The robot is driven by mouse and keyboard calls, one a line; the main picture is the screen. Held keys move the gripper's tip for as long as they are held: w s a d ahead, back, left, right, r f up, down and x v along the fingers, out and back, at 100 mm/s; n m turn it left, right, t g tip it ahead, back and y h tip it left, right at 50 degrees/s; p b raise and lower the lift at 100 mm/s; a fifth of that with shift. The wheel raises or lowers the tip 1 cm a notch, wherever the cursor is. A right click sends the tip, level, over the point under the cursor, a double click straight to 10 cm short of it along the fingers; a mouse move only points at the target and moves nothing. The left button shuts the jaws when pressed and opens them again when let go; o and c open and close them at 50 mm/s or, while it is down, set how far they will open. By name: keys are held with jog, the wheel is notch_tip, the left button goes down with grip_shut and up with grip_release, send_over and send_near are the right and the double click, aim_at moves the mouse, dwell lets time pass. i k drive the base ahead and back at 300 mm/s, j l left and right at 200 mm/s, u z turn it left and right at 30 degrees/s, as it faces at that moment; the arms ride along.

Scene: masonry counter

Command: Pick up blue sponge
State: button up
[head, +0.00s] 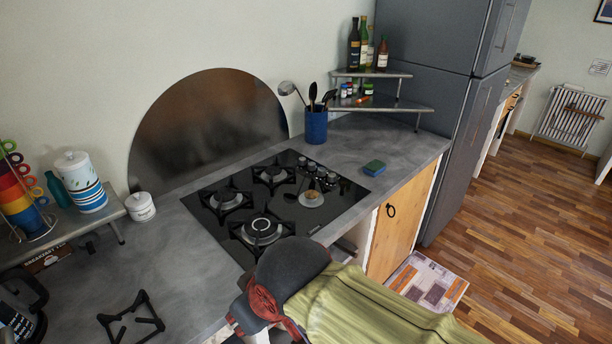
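The blue sponge (374,167) lies flat on the grey counter, right of the black gas hob, in the head view. Its top is blue and a green layer shows along its side. Nothing touches or covers it.
The gas hob (327,220) has a small pale dish with a brown item (311,197) on its right part. A blue utensil holder (316,126) and a corner shelf (385,104) with bottles stand behind the sponge. A grey fridge (428,90) is at right. Counter around the sponge is clear.

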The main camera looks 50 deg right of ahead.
aim_at(375, 167)
jog(key=z, duration=1.9)
